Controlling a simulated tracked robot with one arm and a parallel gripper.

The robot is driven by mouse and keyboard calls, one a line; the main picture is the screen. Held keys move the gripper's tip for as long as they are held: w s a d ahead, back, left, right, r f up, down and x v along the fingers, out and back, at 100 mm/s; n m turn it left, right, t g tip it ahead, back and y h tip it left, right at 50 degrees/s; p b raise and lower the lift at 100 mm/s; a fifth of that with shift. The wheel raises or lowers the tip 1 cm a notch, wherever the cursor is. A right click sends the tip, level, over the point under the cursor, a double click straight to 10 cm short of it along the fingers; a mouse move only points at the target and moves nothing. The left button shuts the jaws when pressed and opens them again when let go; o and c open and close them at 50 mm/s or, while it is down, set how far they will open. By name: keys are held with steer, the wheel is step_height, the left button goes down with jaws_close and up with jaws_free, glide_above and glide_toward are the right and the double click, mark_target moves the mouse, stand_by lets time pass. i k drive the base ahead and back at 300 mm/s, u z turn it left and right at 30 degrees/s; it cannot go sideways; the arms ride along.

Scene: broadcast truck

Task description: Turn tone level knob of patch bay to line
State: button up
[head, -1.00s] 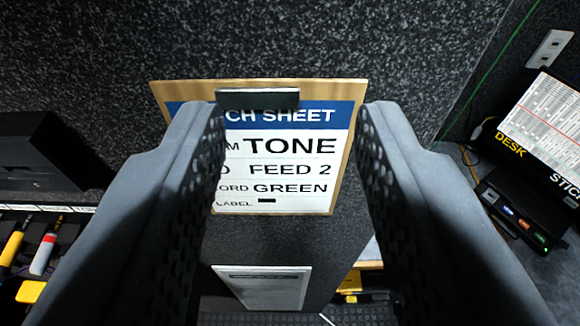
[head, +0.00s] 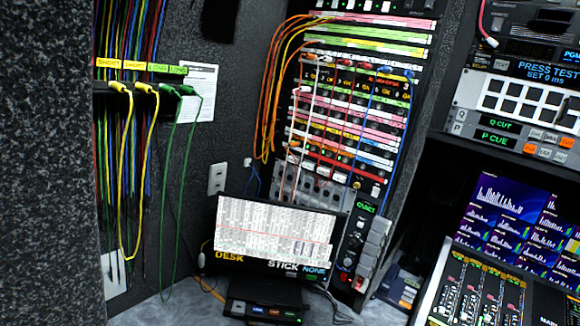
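The patch bay (head: 347,122) is a tall rack of labelled rows with jacks, right of the middle in the head view, seen at a tilt. Orange, yellow, white, red and blue cords run on it. Below its rows, a narrow dark panel with a small green-lit display (head: 366,207) carries a few small knobs and buttons. The lettering there is too small to tell which knob is the tone level knob or where it points. My gripper is not in view.
A lit sheet of rows (head: 275,235) stands before the rack's lower left, above a small black box (head: 266,309). Yellow and green cords (head: 128,170) hang at left beside a speckled wall edge (head: 45,160). Monitors (head: 520,215) and a button panel (head: 515,110) stand at right.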

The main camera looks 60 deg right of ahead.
mark_target(354, 242)
steer(key=z, duration=1.65)
